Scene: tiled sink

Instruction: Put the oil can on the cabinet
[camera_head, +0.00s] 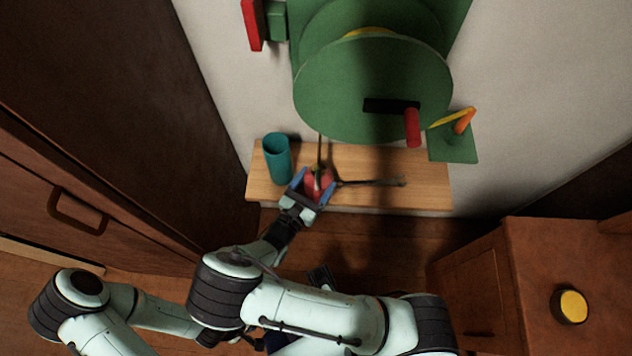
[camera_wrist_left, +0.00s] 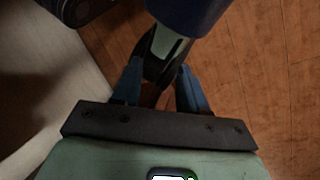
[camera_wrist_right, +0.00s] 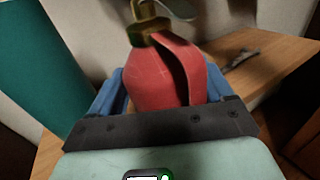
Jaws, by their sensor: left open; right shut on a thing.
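The red oil can (camera_head: 318,183) is at the wooden shelf below the green wheel. My right gripper (camera_head: 312,187) is shut on it, with a blue finger on either side. In the right wrist view the oil can (camera_wrist_right: 160,80) shows its red body, curved handle and brass-coloured neck between the fingers. Whether its base touches the shelf cannot be told. My left gripper (camera_wrist_left: 160,85) is open and empty above the wooden floor in the left wrist view. A brown cabinet (camera_head: 565,250) stands at the lower right in the head view.
A teal cup (camera_head: 278,160) stands on the shelf (camera_head: 425,180), left of the can. A dark thin tool (camera_head: 375,183) lies right of it. The green wheel (camera_head: 350,85) with a red handle overhangs the shelf. A yellow-topped round item (camera_head: 571,306) sits on the cabinet, with free room around it.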

